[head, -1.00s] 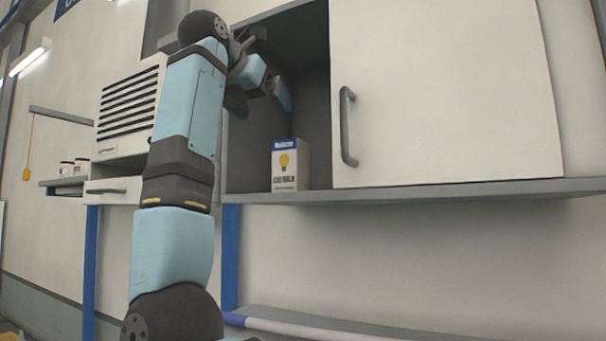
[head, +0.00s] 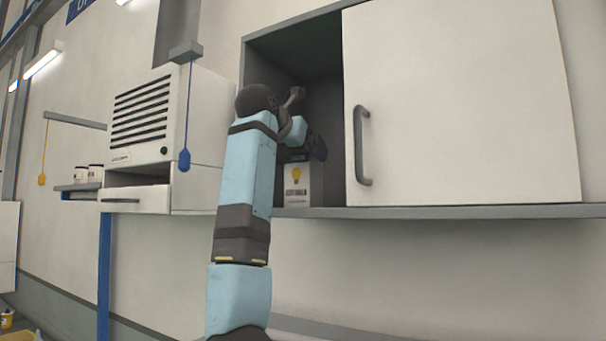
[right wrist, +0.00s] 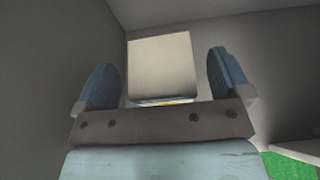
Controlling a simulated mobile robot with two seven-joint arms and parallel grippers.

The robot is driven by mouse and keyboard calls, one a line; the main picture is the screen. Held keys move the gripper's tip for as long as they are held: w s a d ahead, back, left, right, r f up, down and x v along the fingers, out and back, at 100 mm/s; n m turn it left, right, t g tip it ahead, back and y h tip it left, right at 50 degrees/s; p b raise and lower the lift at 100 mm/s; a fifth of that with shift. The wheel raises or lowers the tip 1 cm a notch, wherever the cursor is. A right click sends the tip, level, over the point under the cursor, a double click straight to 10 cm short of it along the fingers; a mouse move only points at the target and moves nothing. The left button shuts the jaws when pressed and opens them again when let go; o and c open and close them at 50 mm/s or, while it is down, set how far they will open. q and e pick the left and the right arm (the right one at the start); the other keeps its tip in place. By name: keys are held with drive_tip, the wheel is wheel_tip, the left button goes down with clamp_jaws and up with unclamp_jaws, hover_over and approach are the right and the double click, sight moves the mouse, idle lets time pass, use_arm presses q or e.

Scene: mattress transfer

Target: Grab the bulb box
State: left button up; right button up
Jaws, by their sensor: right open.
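The bulb box (head: 297,188) is a white carton with a yellow bulb picture. It stands upright on the floor of the open wall cabinet. My right gripper (head: 308,149) is inside the cabinet, just above and in front of the box, hiding its upper part in the head view. In the right wrist view the box (right wrist: 162,66) shows its pale top beyond the open blue fingers of the gripper (right wrist: 164,82), roughly centred between them. Contact cannot be seen. My left gripper is out of view.
The wall cabinet (head: 455,205) has its left part open, with a side wall close to my gripper. A white door (head: 450,100) with a grey handle (head: 360,145) covers the right part. A vented white unit (head: 145,115) and a blue pull handle (head: 184,160) are left.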

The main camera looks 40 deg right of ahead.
drive_tip(key=shift+x, duration=0.75)
drive_tip(key=shift+w+d+f, duration=0.1)
drive_tip(key=shift+d, duration=0.25)
drive_tip(key=shift+a, duration=0.3)
drive_tip(key=shift+c, duration=1.1)
drive_tip(key=c, duration=1)
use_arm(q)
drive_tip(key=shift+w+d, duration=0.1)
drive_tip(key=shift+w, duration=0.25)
